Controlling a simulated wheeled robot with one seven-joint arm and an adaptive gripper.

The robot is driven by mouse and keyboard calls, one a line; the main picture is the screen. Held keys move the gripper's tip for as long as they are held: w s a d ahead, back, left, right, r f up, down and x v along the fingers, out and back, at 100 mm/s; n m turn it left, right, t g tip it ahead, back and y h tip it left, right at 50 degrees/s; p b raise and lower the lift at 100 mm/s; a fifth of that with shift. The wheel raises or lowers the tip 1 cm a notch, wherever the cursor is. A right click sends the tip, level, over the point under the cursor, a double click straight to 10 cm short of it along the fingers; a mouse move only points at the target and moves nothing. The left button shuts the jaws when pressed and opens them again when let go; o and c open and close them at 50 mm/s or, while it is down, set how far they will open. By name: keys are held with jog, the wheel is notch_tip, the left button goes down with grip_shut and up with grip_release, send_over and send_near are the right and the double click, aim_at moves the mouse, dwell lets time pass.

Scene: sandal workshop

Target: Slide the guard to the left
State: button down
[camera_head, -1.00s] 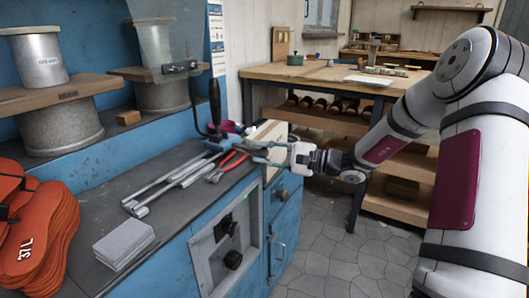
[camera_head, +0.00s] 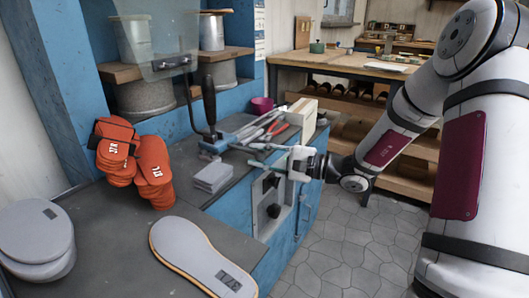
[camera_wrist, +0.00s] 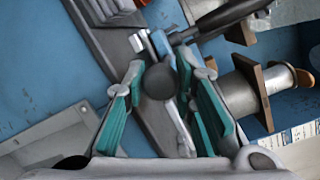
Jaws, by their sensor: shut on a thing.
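The guard (camera_head: 152,45) looks to be the clear, tilted panel with a dark bracket at its lower right, in front of the spools in the head view. My gripper (camera_head: 262,150) is low and to the right of it, beside the bench's front edge near the red-handled pliers. In the wrist view, my gripper's teal-padded fingers (camera_wrist: 160,85) are shut on a dark round knob (camera_wrist: 160,82). What the knob belongs to is hard to tell. A lever with a black grip (camera_head: 209,100) stands between the panel and my gripper.
Long metal tools (camera_head: 262,128) and a stack of grey pads (camera_head: 212,177) lie on the bench. Orange sandal parts (camera_head: 152,165) and a grey sole (camera_head: 203,258) are nearer. Spools (camera_head: 130,40) stand on shelves behind. The tiled floor (camera_head: 340,240) is open at right.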

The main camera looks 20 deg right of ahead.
jog(key=shift+s+a, duration=0.25)
jog(key=shift+a, duration=0.2)
jog(key=c, duration=1.6)
grip_release()
jog(key=shift+s, duration=0.1)
jog(key=shift+s+d, duration=0.1)
jog(key=shift+d, duration=0.2)
jog(key=v, duration=1.1)
jog(key=shift+s+d, duration=0.1)
jog(key=shift+s, duration=0.1)
